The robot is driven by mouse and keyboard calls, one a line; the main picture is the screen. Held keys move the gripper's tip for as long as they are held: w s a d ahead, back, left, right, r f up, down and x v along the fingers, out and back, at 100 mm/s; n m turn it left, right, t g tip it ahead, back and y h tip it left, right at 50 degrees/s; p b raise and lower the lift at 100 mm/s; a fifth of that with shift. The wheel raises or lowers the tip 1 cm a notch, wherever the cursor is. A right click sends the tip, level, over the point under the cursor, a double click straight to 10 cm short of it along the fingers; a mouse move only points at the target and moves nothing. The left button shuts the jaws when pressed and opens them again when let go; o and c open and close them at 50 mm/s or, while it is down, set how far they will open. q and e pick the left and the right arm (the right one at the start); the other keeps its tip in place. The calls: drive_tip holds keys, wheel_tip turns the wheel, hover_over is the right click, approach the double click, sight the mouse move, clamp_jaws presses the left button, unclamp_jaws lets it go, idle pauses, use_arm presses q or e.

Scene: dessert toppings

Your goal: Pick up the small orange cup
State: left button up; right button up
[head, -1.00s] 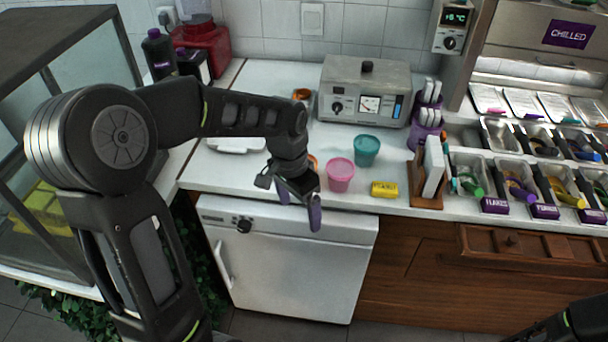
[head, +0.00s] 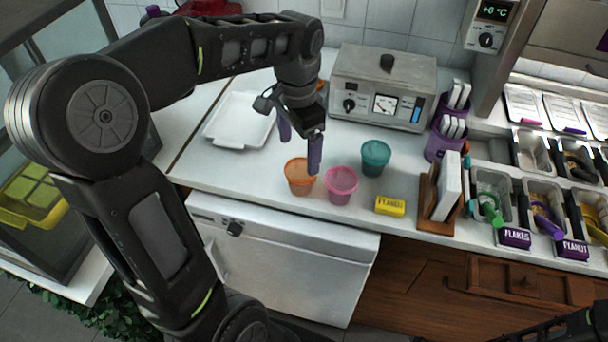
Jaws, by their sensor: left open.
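The small orange cup (head: 299,178) stands upright on the white counter, left of a pink cup (head: 341,187) and a teal cup (head: 375,158). My left gripper (head: 300,147) is open and points down, just behind and above the orange cup. One purple finger overlaps the cup's right rim in the picture. I cannot tell whether it touches. Nothing shows between the fingers. My right gripper is not clearly visible; only a dark part of the right arm shows at the lower right corner.
A white tray (head: 240,119) lies left of the gripper. A grey machine (head: 383,86) stands behind the cups. A wooden stand (head: 430,206) and topping bins are at the right. The counter's front edge is close to the cups.

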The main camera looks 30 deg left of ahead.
sight(300, 170)
use_arm(q)
drive_tip(key=shift+w+f, duration=0.1)
drive_tip(key=shift+f, duration=1.25)
drive_tip(key=shift+w+f+p, duration=0.2)
drive_tip(key=shift+f+p, duration=0.35)
drive_tip(key=shift+f, duration=2.1)
drive_tip(key=c, duration=1.4)
